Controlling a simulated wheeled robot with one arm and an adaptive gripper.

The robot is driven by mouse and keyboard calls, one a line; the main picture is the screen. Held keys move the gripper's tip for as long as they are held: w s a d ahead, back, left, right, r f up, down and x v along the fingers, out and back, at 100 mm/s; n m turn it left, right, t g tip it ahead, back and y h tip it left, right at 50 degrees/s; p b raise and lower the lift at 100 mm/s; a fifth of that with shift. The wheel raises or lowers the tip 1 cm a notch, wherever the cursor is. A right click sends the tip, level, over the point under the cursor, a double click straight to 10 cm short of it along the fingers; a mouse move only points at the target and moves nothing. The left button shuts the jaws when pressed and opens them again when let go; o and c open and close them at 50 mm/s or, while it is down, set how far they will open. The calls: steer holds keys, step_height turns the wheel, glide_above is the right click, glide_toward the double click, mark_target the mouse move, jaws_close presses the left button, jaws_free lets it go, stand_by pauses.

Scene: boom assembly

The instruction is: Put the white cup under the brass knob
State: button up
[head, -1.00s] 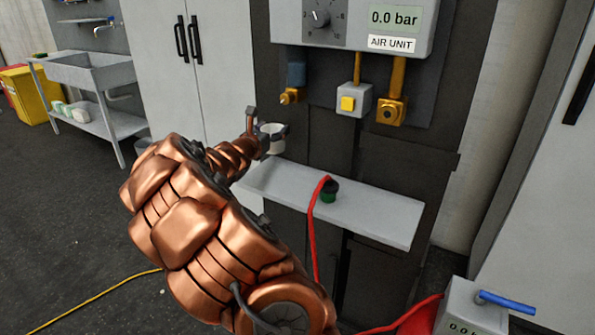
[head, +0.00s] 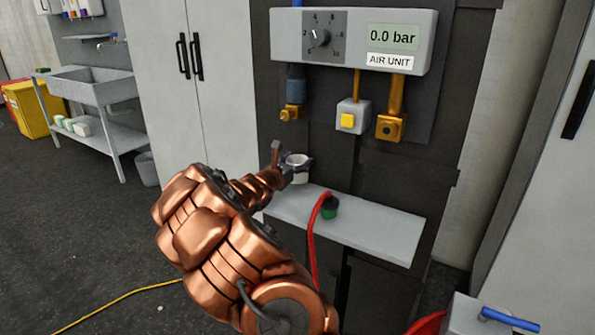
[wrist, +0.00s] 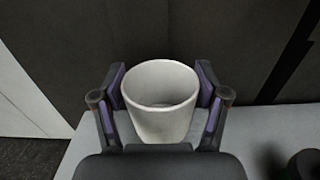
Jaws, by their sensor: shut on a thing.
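The white cup (head: 299,173) is upright, with its open mouth facing up. My gripper (head: 292,164) is shut on it, with one finger on each side of the cup in the wrist view (wrist: 160,75). The brass knob (head: 290,113) sits at the bottom of the dark blue bowl, under the left part of the air unit. The cup is below the knob in the head view, with a gap between them. The cup is over or near the left part of the grey shelf (head: 375,233); I cannot tell whether it touches it. The inside of the cup looks empty.
A green and black fitting (head: 329,208) with a red hose (head: 312,235) is on the shelf, right of the cup. A yellow button box (head: 352,117) and another brass fitting (head: 390,127) hang to the right of the knob. The shelf's right part is clear.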

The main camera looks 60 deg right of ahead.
steer(key=shift+f, duration=1.55)
steer(key=shift+f, duration=0.1)
steer(key=o, duration=1.2)
steer(key=shift+a, duration=0.1)
steer(key=a, duration=1.1)
steer(key=shift+s+a, duration=0.25)
steer(key=shift+a, duration=0.15)
